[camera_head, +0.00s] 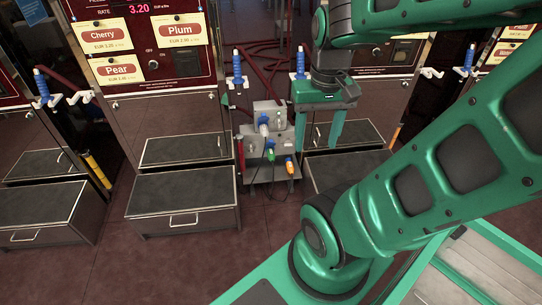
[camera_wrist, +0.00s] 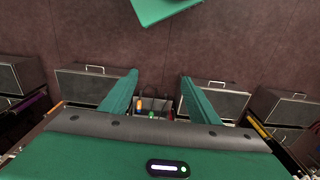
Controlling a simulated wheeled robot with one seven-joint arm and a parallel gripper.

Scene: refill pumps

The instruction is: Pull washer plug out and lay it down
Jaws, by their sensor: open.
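A grey socket box (camera_head: 262,140) stands low between two pump cabinets. A white plug with a blue part (camera_head: 264,124) is at its upper front, a green plug (camera_head: 270,155) is lower down, and an orange plug (camera_head: 289,165) is at the lower right. I cannot tell which is the washer plug. My gripper (camera_head: 317,147) is open and empty, pointing down to the right of the box, apart from the plugs. In the wrist view, the orange plug (camera_wrist: 138,105) and green plug (camera_wrist: 151,115) show small between my open fingers.
Pump cabinets with dark step drawers (camera_head: 181,198) stand left and right of the box. Blue nozzles (camera_head: 237,66) hang on white holders. Dark cables hang below the box. The reddish floor (camera_head: 180,270) in front is clear.

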